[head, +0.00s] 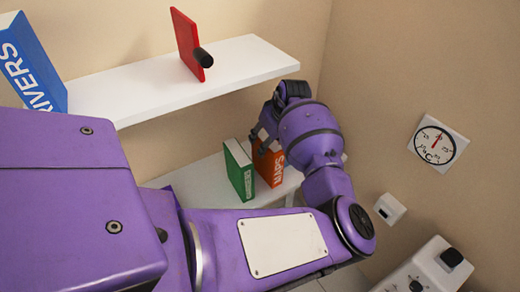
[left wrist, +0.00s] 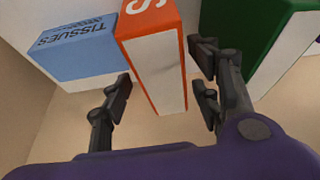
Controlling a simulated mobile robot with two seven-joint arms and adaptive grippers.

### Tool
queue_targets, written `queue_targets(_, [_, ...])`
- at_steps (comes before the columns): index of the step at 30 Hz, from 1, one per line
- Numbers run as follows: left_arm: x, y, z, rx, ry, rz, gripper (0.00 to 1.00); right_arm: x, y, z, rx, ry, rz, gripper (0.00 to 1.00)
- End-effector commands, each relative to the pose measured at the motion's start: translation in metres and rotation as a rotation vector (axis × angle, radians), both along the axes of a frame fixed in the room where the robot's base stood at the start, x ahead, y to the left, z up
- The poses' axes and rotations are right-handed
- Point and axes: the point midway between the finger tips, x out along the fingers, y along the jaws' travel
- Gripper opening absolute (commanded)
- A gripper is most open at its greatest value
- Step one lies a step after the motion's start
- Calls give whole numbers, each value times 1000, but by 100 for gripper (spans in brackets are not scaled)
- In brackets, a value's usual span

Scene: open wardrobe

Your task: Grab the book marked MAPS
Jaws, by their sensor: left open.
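The orange book marked MAPS (head: 270,168) stands upright on the lower white shelf, its upper part partly hidden by my left gripper (head: 263,135). In the left wrist view the orange book (left wrist: 160,70) shows its white page edges, with part of its lettering at the top edge. My left gripper (left wrist: 163,82) is open, with one finger on each side of the orange book in that view. I cannot tell whether either finger touches it. My right gripper is not in view.
A green book (head: 239,170) stands close left of the orange book. A blue tissue box (left wrist: 83,48) is on its other side in the wrist view. The upper shelf (head: 130,97) holds a blue RIVERS book (head: 32,68) and a red panel with a black knob (head: 188,45).

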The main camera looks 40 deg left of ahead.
Motion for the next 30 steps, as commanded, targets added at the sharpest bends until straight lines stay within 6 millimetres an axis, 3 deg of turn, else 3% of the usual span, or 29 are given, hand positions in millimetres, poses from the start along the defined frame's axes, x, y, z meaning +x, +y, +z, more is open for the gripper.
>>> queue_targets(12, [0,15,-56,-1,5,1,57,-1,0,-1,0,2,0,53])
queue_targets(30, [1,17,-61,1,3,1,57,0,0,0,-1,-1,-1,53])
